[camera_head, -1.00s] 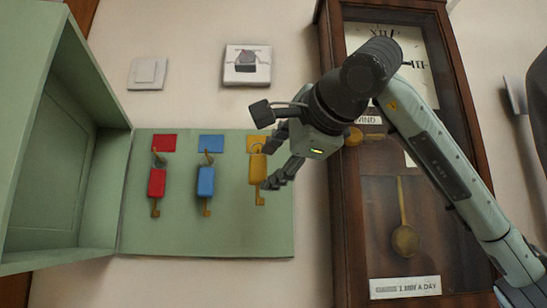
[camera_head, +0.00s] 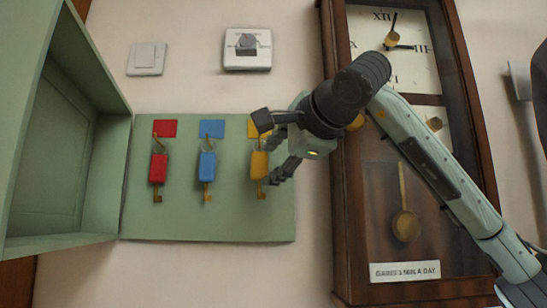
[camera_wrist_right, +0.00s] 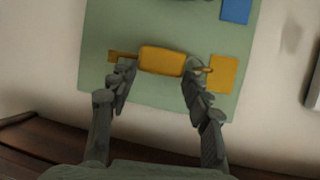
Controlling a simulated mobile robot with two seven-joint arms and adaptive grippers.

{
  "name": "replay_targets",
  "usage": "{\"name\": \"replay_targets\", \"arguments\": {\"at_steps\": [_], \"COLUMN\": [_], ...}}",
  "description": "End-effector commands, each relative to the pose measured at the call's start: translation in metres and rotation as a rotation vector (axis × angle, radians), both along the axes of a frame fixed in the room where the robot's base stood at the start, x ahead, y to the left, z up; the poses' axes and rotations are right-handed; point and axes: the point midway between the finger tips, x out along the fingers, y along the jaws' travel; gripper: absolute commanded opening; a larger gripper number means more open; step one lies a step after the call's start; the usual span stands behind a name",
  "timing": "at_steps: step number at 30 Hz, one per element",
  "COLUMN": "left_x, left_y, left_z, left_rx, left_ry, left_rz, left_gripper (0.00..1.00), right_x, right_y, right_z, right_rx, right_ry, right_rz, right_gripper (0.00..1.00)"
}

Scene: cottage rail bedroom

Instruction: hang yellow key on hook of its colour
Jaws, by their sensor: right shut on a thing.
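The yellow key (camera_head: 259,165) hangs upright against the green board, just below the yellow square (camera_head: 255,130). My right gripper (camera_head: 268,151) reaches in from the right and is shut on the key, one finger towards its top and one towards its bottom. In the right wrist view the key (camera_wrist_right: 162,61) lies sideways between the fingertips (camera_wrist_right: 158,83), beside the yellow square (camera_wrist_right: 222,73). The hook under that square is mostly hidden by the finger and ring, so I cannot tell whether the ring is on it. My left gripper is not in view.
A red key (camera_head: 158,168) and a blue key (camera_head: 207,166) hang under their colour squares to the left. An open green cabinet door (camera_head: 62,160) juts out at left. A tall pendulum clock (camera_head: 345,230) stands close on the right. Two wall switches are above.

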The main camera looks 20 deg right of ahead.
Motion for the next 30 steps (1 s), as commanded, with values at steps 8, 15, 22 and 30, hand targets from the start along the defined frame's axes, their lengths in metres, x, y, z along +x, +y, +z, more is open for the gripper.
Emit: {"name": "replay_targets", "arguments": {"at_steps": [8,15,22,30], "left_x": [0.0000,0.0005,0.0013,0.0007], "left_y": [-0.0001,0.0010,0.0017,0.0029], "left_z": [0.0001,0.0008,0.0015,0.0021], "left_rx": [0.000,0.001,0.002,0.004], "left_ry": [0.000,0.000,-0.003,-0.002], "left_rz": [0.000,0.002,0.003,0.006], "left_gripper": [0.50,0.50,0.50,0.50], "right_x": [-0.0002,-0.0002,-0.0002,-0.0016], "right_y": [0.0000,-0.0001,0.0000,-0.0001], "right_z": [0.0001,0.0003,0.0004,0.0006], "right_rx": [0.000,0.000,0.000,0.000], "right_ry": [0.000,-0.001,-0.001,-0.001], "right_rz": [0.000,0.000,0.000,0.001], "right_gripper": [0.25,0.51,0.73,0.73]}}
